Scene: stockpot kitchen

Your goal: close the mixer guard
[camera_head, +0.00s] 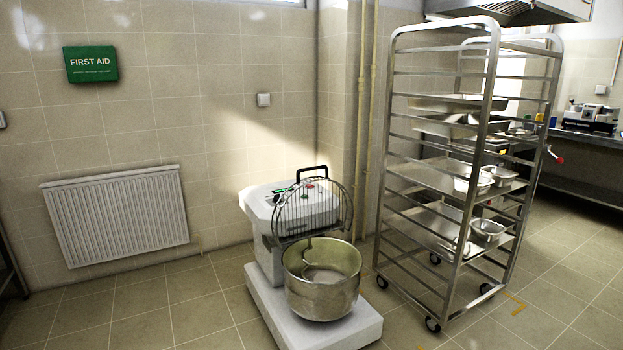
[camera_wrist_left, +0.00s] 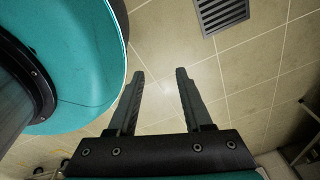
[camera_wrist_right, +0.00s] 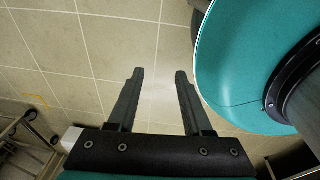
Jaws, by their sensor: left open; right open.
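The mixer (camera_head: 290,215) stands on the floor in the middle of the head view, with a white body on a white base. Its wire guard (camera_head: 312,205) is raised and stands upright above the steel bowl (camera_head: 322,280). A black handle (camera_head: 312,171) shows at the top of the mixer, near the guard. The bowl is open at the top, and a hook-like tool reaches into it. My left gripper (camera_wrist_left: 160,80) is open and empty above the tiled floor. My right gripper (camera_wrist_right: 159,77) is open and empty above the floor. Neither gripper shows in the head view.
A wheeled steel rack (camera_head: 465,175) with trays and bowls stands to the mixer's right. A white radiator (camera_head: 117,215) hangs on the wall at left. The floor in front of the radiator is clear. A floor drain (camera_wrist_left: 221,12) shows in the left wrist view.

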